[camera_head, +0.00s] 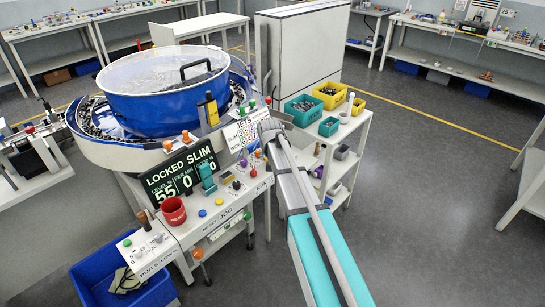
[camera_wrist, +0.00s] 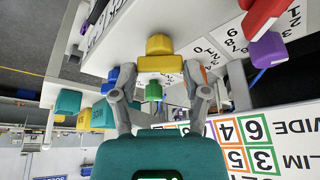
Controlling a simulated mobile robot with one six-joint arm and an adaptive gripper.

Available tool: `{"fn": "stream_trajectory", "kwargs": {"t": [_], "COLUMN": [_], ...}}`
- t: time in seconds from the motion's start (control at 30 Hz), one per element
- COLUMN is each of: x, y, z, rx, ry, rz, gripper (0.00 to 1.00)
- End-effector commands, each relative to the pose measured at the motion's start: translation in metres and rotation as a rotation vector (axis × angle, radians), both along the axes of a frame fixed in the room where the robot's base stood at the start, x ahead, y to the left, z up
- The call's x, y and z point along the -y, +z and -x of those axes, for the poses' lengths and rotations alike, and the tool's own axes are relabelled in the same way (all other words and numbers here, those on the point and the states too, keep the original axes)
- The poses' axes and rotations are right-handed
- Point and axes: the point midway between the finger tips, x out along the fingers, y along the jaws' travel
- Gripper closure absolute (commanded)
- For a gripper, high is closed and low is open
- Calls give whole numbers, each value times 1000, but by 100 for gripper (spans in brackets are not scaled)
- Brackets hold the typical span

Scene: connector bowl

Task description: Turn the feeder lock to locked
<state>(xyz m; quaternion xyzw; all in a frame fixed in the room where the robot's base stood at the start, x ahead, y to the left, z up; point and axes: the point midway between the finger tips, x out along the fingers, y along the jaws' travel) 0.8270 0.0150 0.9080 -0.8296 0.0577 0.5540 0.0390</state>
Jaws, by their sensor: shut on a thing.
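My gripper (camera_wrist: 158,76) shows in the wrist view with a grey finger on each side of a yellow handle (camera_wrist: 160,66), on which it is shut. The handle sits on a white panel with printed numbers. A green knob (camera_wrist: 153,91) shows between the fingers below the handle in the picture. In the camera_head view my gripper (camera_head: 266,128) is at the right of the feeder's panel, and the handle in its jaws is hidden there. The dark display (camera_head: 182,172) reads "LOCKED SLIM", with 55 and 0 below. The blue feeder bowl (camera_head: 165,88) stands behind it.
The numbered "JETS" card (camera_head: 246,131) is close to my gripper. Red (camera_wrist: 262,14) and purple (camera_wrist: 268,49) knobs are at the right in the wrist view. A side cart with green and yellow bins (camera_head: 331,96) is at right. Floor beyond is clear.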

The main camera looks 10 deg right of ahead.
Motion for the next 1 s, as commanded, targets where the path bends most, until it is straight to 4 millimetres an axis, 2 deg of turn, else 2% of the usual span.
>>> {"fn": "stream_trajectory", "kwargs": {"t": [0.53,0.57,0.7,0.73,1.0], "x": [-1,-1,-1,-1,0], "y": [1,1,0,0,0], "z": [-4,-4,-3,-3,-1], "rx": [6,7,4,4,2], "ry": [-32,-32,-32,-32,-32], "rz": [-2,-2,-1,-1,0], "gripper": [88,34,8,6,6]}}
